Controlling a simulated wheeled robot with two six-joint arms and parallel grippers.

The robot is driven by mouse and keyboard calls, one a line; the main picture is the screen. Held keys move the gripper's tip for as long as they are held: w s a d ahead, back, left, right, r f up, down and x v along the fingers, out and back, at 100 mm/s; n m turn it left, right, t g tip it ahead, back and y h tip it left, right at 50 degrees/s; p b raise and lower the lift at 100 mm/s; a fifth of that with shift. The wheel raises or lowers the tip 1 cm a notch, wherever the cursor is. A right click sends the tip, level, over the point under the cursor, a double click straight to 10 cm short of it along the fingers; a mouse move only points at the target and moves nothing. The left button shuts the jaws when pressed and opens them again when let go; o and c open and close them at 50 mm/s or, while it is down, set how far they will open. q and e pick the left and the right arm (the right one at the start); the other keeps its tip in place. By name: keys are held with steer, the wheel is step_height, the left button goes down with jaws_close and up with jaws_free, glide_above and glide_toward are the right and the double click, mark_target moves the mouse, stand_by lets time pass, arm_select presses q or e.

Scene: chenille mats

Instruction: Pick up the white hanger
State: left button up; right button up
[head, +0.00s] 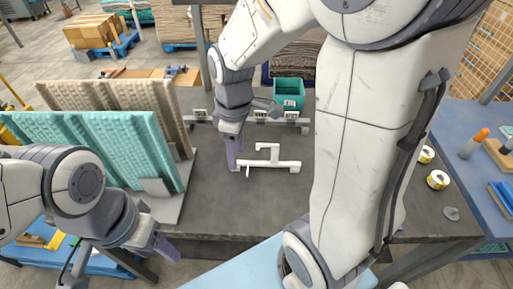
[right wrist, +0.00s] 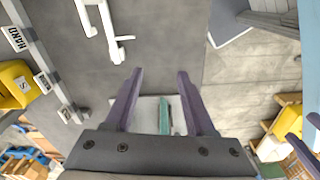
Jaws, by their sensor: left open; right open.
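The white hanger (head: 270,164) lies on the dark grey table (head: 220,205), near its middle. It also shows at the upper left of the right wrist view (right wrist: 108,30), partly cut off by the frame's edge. My right gripper (head: 233,157) is open, just left of the hanger in the head view. In the right wrist view its two fingers (right wrist: 159,80) are spread with the hanger outside them. My left gripper (head: 168,249) is open and empty at the lower left, by the table's front edge, well away from the hanger.
Teal (head: 105,140) and beige (head: 125,100) chenille mats stand upright at the table's left. A grey rail with labels (head: 262,118) runs behind the hanger, with a green bin (head: 288,93) beyond. Yellow-and-white rolls (head: 437,180) sit at the right. The table's front middle is clear.

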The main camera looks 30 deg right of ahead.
steer(key=w+d+f+b, duration=0.1)
steer(key=d+f, duration=0.1)
steer(key=d, duration=0.3)
steer(key=w+d+f, duration=0.2)
steer(key=d, duration=0.3)
steer(key=n, duration=0.2)
glide_above(286, 163)
step_height(286, 163, down, 6)
steer(key=shift+f, duration=0.1)
steer(key=shift+f+p, duration=0.3)
steer(key=shift+f, duration=2.7)
jaws_close()
